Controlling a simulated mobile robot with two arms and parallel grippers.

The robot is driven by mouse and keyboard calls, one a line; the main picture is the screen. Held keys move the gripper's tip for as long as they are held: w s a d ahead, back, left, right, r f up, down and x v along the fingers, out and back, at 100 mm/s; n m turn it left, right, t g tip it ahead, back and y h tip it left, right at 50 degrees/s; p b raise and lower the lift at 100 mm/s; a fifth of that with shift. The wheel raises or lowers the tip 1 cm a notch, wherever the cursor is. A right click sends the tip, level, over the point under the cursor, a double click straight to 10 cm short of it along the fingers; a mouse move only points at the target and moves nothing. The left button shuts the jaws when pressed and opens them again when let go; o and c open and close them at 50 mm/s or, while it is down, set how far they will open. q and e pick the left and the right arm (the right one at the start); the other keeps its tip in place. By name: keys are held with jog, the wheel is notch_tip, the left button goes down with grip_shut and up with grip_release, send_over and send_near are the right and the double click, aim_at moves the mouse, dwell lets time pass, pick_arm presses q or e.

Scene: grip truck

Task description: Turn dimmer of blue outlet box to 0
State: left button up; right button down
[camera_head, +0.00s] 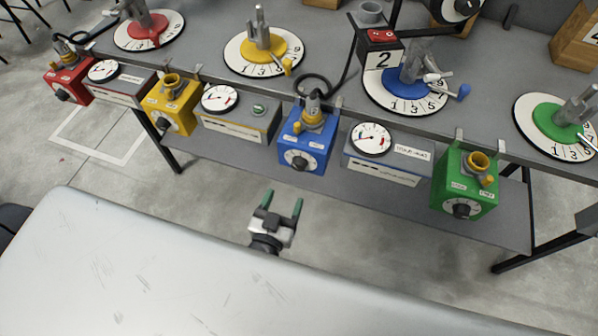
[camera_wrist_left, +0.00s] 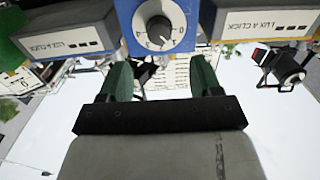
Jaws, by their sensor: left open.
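The blue outlet box (camera_head: 309,137) hangs at the table's front edge, in the middle of the head view. Its dimmer (camera_head: 299,160) is a dark knob on a white numbered dial on the front face. In the wrist view the dimmer knob (camera_wrist_left: 159,30) shows large and upside down at the top, on the blue box (camera_wrist_left: 130,40). My left gripper (camera_head: 283,202) is open and empty, below and in front of the blue box, apart from it. In the wrist view its two green fingers (camera_wrist_left: 163,80) stand either side of the knob's line. My right gripper is not in view.
Red (camera_head: 68,82), yellow (camera_head: 172,104) and green (camera_head: 465,182) outlet boxes hang along the same edge. Grey meter boxes (camera_head: 385,165) sit between them. Numbered discs (camera_head: 405,95) with levers stand on the grey table. The space between my gripper and the blue box looks clear.

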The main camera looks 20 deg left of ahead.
aim_at(298, 169)
pick_arm(q)
jog(key=w, duration=0.8)
jog(key=shift+w+d, duration=0.2)
jog(key=shift+w, duration=0.45)
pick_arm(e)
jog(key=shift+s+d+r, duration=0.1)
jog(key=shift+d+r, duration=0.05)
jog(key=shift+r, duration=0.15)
pick_arm(q)
jog(key=shift+c, duration=0.3)
jog(key=c, duration=0.9)
jog(key=shift+o, duration=0.2)
